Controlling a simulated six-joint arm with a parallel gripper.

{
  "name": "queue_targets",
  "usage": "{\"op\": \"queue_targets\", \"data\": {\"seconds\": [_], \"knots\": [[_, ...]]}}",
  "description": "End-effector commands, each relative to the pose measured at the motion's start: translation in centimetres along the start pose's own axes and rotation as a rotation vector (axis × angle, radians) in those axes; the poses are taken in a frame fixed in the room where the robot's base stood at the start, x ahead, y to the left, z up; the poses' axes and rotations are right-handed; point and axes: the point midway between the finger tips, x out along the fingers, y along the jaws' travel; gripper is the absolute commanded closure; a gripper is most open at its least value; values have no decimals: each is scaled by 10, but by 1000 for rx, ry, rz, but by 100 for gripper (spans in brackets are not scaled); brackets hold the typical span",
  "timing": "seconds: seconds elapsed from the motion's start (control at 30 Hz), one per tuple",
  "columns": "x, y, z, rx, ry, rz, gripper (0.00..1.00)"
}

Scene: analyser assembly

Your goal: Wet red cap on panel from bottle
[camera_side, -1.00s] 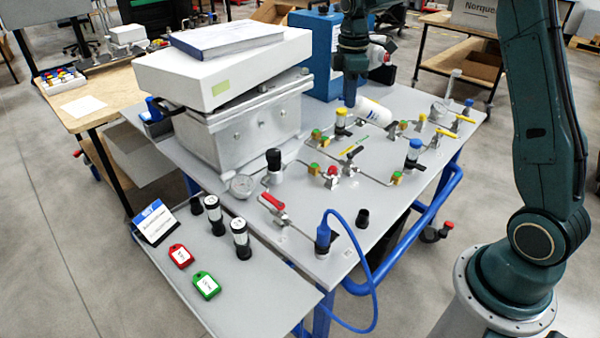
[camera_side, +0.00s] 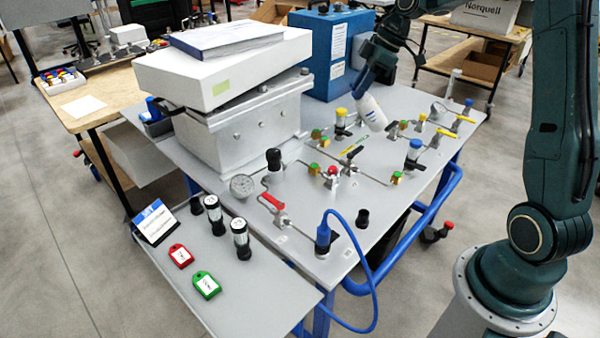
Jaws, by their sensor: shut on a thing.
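The red cap (camera_side: 332,171) sits on a fitting near the middle of the grey panel (camera_side: 335,262), with green and brass fittings around it. My gripper (camera_side: 368,86) is at the back of the panel, in front of the blue box. It is shut on the white bottle (camera_side: 371,112), which is tilted with its lower end toward the right. The bottle is above and to the right of the red cap, apart from it. The fingers are dark and small, so their exact grip on the bottle is hard to see.
A yellow-topped fitting (camera_side: 341,116) stands just left of the bottle. A blue-topped fitting (camera_side: 414,150) and yellow-handled valves (camera_side: 446,133) stand to the right. A blue box (camera_side: 325,50) is behind, and a metal block (camera_side: 240,125) stands left.

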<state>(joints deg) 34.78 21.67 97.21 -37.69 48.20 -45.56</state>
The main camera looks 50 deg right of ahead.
Motion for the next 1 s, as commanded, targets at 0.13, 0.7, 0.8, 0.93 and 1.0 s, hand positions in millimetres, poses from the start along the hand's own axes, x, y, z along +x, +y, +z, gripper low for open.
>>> {"op": "queue_targets", "data": {"seconds": [0.13, 0.7, 0.8, 0.93, 1.0], "knots": [[-7, 2, 6, 31, 96, 9, 100], [-22, -1, 34, 118, 507, 93, 100], [-24, -2, 38, 130, 566, 104, 100], [-26, -2, 41, 137, 617, 117, 100], [-26, -2, 42, 140, 633, 120, 100]]}}
